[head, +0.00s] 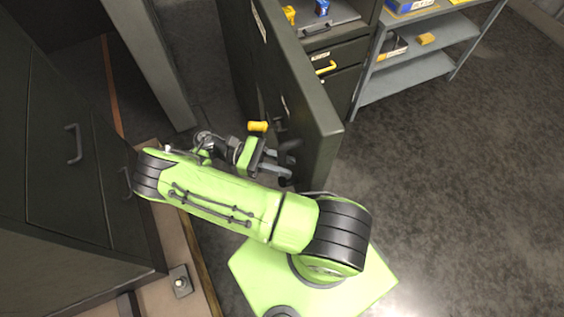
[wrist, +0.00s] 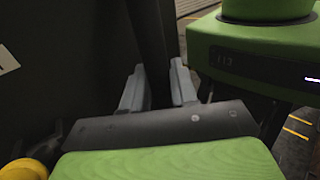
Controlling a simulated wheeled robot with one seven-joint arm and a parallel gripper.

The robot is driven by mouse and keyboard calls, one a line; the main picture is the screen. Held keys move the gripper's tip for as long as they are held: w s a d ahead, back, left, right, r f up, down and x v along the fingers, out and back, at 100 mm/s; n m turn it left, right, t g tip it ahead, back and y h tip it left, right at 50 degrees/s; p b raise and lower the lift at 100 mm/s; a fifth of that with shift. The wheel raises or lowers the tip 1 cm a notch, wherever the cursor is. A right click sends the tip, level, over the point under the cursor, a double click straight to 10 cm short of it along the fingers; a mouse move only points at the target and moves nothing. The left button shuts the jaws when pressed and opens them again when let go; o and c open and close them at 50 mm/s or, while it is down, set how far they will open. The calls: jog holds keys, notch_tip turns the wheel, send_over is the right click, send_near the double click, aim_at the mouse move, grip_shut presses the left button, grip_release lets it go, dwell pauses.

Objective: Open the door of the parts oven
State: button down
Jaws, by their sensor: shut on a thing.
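The dark door (head: 298,85) stands swung out from a dark cabinet, its thick near edge pointing toward my base. My gripper (head: 283,160) is at the door's left face, near its free end. In the wrist view, the grey fingers (wrist: 158,88) sit on either side of a dark upright bar (wrist: 150,35), which I take for the door handle, and are shut on it. The door face (wrist: 60,75) fills the left of that view. In the head view, my wrist and arm partly hide the grip.
A yellow knob (head: 257,126) is close beside my gripper. A grey shelf rack (head: 420,55) stands at the upper right. Dark cabinets (head: 65,150) flank the left. Floor (head: 450,200) is clear at the right.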

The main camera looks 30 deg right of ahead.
jog(key=c, duration=1)
grip_release()
jog(key=shift+c, duration=0.2)
jog(key=v, duration=0.7)
jog(key=shift+w+a+b, duration=0.15)
jog(key=shift+w+b, duration=0.05)
jog(key=shift+b, duration=0.1)
jog(key=shift+f, duration=0.1)
